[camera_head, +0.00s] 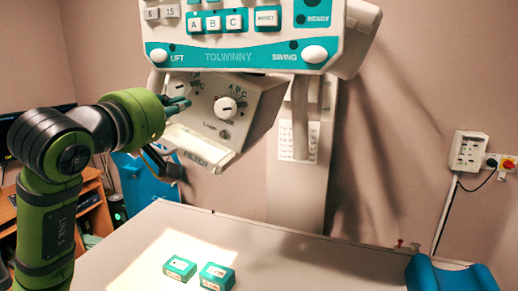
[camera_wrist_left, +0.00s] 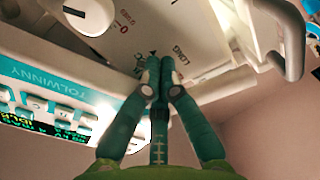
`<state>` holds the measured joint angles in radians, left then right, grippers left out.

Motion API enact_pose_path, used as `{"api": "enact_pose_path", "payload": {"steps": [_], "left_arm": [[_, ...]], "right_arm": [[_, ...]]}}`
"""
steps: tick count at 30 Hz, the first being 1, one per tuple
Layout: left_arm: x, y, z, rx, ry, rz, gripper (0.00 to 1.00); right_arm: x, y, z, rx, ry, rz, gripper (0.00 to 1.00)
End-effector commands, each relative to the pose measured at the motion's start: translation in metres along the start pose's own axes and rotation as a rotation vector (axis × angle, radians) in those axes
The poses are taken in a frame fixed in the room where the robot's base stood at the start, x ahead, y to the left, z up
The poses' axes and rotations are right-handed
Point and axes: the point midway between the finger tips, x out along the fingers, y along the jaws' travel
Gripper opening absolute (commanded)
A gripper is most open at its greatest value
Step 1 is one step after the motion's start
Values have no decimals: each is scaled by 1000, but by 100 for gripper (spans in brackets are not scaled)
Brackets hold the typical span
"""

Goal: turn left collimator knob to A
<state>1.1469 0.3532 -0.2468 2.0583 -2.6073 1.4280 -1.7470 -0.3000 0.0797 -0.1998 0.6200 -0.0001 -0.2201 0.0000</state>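The left collimator knob (camera_head: 179,89) is a white dial on the sloped grey collimator face (camera_head: 203,122), just above my gripper in the head view. Its pointer setting is too small to read. A second white knob (camera_head: 225,107) sits to its right under letter marks. My left gripper (camera_head: 180,104) is in front of the face, close below the left knob. In the left wrist view its teal fingertips (camera_wrist_left: 159,75) are together near the face, with nothing seen held. A white knob (camera_wrist_left: 88,14) is up and left of them, apart; I cannot tell which. My right gripper is not in view.
The TOLWINNY control panel (camera_head: 230,56) overhangs the collimator. A dark handle (camera_head: 163,163) hangs below left. The table (camera_head: 310,262) beneath carries two small teal boxes (camera_head: 180,268) (camera_head: 217,276) and a blue cushion (camera_head: 450,274). The table's middle is clear.

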Motion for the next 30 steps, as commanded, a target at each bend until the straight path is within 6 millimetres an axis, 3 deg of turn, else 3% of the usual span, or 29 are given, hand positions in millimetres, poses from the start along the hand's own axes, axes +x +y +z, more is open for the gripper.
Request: {"api": "enact_pose_path", "payload": {"steps": [6, 30], "left_arm": [[10, 0, 0, 1, 1, 0, 0], [11, 3, -6, 2, 6, 4, 0]], "right_arm": [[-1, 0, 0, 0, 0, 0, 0], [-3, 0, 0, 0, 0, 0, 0]]}}
